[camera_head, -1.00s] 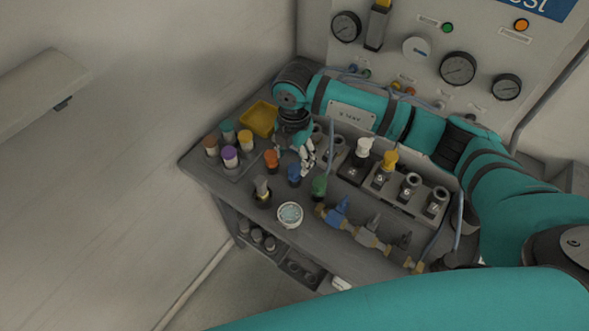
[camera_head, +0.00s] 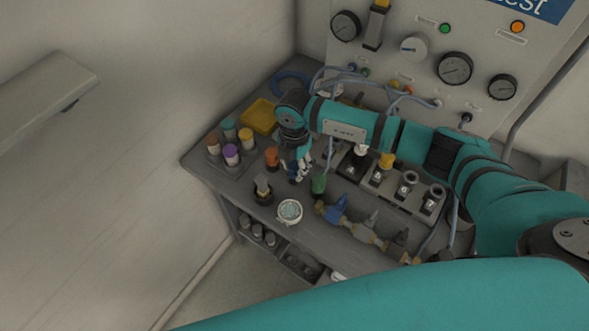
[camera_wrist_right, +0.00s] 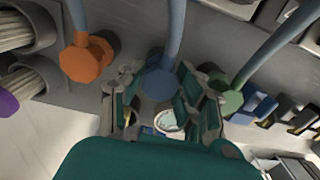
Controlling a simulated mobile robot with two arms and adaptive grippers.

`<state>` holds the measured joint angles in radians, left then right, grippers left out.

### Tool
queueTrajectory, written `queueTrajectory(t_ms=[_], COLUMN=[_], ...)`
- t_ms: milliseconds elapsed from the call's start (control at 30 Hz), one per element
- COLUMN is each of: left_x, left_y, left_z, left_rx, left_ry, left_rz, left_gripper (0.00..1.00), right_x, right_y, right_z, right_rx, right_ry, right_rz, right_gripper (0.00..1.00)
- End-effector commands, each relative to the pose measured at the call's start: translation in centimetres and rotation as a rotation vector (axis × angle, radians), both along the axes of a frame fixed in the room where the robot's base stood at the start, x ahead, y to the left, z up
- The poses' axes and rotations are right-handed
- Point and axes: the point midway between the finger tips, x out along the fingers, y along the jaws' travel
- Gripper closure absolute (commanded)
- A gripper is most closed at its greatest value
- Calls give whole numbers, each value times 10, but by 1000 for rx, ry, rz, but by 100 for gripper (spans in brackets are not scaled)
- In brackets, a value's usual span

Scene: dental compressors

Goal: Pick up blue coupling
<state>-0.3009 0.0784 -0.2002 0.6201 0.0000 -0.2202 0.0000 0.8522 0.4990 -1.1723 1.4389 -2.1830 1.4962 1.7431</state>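The blue coupling (camera_wrist_right: 160,84) stands with its blue hose between the fingers of my right gripper (camera_wrist_right: 163,108) in the right wrist view. The fingers are apart, one on each side of it; I cannot tell whether either touches it. In the head view my right gripper (camera_head: 301,171) points down at the bench and hides most of the blue coupling. My left gripper is not in view.
An orange coupling (camera_wrist_right: 86,60) stands left of the blue one and a green coupling (camera_head: 319,184) right. A round white dish (camera_head: 289,211) lies in front.

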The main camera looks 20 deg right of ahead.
Motion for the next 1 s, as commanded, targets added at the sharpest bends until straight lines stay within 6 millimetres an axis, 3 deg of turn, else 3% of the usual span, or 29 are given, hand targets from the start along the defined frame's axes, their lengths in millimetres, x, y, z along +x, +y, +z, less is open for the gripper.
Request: queueTrajectory(t_ms=[33, 233, 633, 867, 1000], left_x=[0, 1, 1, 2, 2], left_y=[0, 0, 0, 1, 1], left_z=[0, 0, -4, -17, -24], left_rx=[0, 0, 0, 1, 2], left_ry=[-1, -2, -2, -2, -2], left_rz=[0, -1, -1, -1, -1], left_gripper=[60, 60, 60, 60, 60], right_x=[0, 0, 1, 1, -24], right_y=[0, 0, 0, 0, 17], right_z=[0, 0, 6, 33, 35], right_rx=[0, 0, 0, 1, 2], right_ry=[0, 0, -2, -6, -1], right_rz=[0, 0, 0, 1, 7], right_gripper=[76, 100, 100, 100, 100])
